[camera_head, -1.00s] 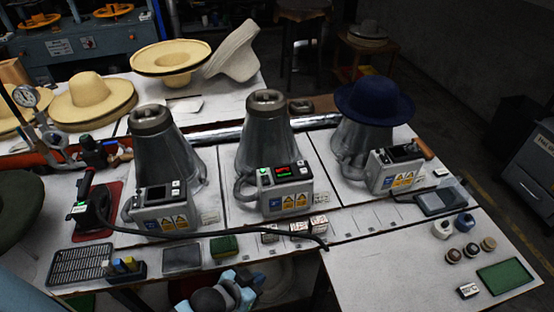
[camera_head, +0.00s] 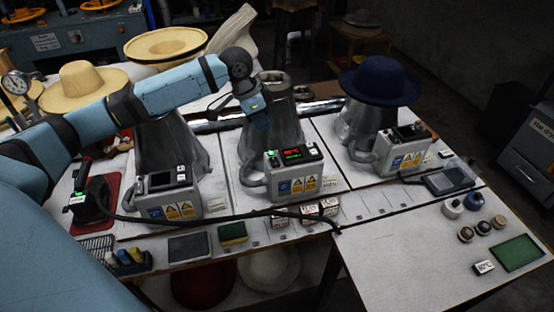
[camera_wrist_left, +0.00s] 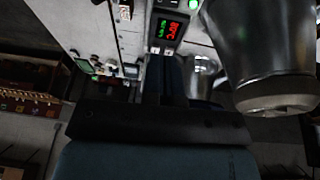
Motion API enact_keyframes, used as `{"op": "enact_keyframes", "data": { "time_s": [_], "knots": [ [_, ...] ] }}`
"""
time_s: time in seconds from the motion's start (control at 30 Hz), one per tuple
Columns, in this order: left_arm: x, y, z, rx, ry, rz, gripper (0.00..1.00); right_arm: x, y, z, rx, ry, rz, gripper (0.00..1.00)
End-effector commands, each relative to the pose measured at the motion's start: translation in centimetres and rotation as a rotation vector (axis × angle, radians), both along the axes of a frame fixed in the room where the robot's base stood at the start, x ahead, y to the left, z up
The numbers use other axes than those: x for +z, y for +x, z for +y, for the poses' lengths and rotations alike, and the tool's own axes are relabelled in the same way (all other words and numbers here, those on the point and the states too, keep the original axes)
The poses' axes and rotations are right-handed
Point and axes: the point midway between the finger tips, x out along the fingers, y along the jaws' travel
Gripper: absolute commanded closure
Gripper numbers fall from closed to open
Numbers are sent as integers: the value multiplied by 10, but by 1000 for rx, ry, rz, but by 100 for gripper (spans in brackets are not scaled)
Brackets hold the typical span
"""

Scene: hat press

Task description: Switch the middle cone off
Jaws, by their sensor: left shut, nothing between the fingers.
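The middle cone (camera_head: 287,128) is a grey metal cone in the centre of the head view. Its control box (camera_head: 294,172) has a lit red and green display (camera_head: 292,154) and a glowing green button (camera_head: 271,154). The same lit display (camera_wrist_left: 167,30) shows upside down in the left wrist view, beside a large metal cone (camera_wrist_left: 262,45). My left gripper (camera_head: 262,122) points down in front of the middle cone's upper left, above the box. Its fingers (camera_wrist_left: 170,65) are shut and empty, apart from the box. My right gripper is not in view.
The left cone (camera_head: 170,147) and the right cone, under a navy hat (camera_head: 379,82), have boxes with dark displays. A black cable (camera_head: 240,217) runs along the front. Straw hats (camera_head: 80,88) stand behind my left arm. The front right table (camera_head: 400,260) is mostly clear.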

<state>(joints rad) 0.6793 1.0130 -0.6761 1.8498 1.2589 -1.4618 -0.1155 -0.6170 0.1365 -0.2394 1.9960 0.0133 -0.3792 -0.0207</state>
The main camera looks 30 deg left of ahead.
Motion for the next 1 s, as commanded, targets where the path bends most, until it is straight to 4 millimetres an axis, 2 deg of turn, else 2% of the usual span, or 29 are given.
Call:
{"op": "enact_keyframes", "data": {
  "time_s": [0.1,0.23,0.7,0.83,1.0],
  "knots": [
    [6,-1,7,1,8,15,100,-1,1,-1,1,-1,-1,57],
    [-5,2,4,1,7,19,100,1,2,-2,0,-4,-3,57],
    [-95,17,-17,1,8,17,100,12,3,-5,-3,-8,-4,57],
    [-113,15,-18,0,9,15,100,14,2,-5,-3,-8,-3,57],
    [-125,14,-19,0,8,14,100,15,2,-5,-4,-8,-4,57]
  ]
}}
